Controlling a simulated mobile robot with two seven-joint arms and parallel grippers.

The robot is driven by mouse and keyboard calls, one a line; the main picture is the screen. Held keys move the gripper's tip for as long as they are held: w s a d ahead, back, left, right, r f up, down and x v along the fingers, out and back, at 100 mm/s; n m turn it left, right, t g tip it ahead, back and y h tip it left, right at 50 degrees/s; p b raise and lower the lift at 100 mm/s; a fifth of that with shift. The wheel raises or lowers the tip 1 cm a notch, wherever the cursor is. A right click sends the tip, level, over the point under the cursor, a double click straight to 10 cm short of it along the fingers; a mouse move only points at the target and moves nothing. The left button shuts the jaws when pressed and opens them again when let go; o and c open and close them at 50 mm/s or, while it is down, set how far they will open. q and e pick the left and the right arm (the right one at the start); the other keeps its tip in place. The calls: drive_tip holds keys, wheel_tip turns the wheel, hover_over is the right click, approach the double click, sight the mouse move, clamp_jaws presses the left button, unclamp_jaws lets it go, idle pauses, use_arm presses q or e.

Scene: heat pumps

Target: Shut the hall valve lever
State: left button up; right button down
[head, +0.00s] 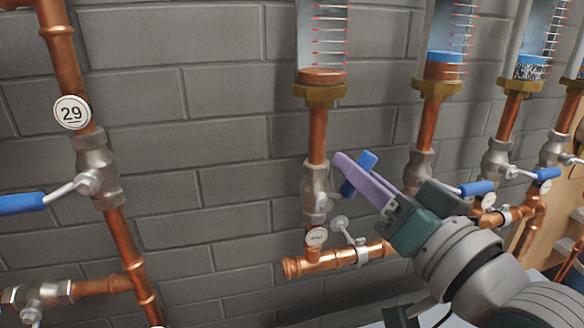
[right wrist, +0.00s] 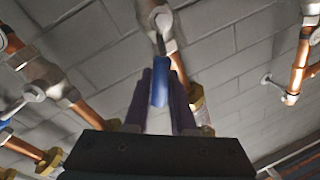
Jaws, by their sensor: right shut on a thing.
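A grey metal valve (head: 315,190) sits on a vertical copper pipe under a sight glass. A round white tag (head: 316,236) below it has lettering too small to read surely. Its blue lever (head: 358,173) sticks out from the valve, tilted up to the right. My right gripper (head: 360,184), with purple fingers, comes in from the lower right and is shut on this lever. In the right wrist view, the blue lever (right wrist: 160,82) stands between the two fingers of the right gripper (right wrist: 160,98), with the valve (right wrist: 156,20) beyond. My left gripper is not in view.
At left, a pipe tagged 29 (head: 72,112) carries another valve with a blue lever (head: 22,203). To the right, more valves have blue levers (head: 476,188). A horizontal copper pipe (head: 340,257) runs just below my right gripper. A grey block wall (head: 225,150) stands behind.

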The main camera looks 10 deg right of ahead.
drive_tip(key=d+f+m+h+b, duration=0.1)
drive_tip(key=f+m+b, duration=0.2)
drive_tip(key=m, duration=0.4)
drive_tip(key=d+f+m+t+h+b, duration=0.1)
drive_tip(key=d+f+m+h+b, duration=0.1)
drive_tip(key=m+b, duration=0.2)
drive_tip(key=shift+d+f+m, duration=0.15)
drive_tip(key=shift+f+m, duration=0.25)
drive_tip(key=shift+m, duration=1.1)
drive_tip(key=c, duration=0.8)
unclamp_jaws()
drive_tip(key=shift+o, duration=0.2)
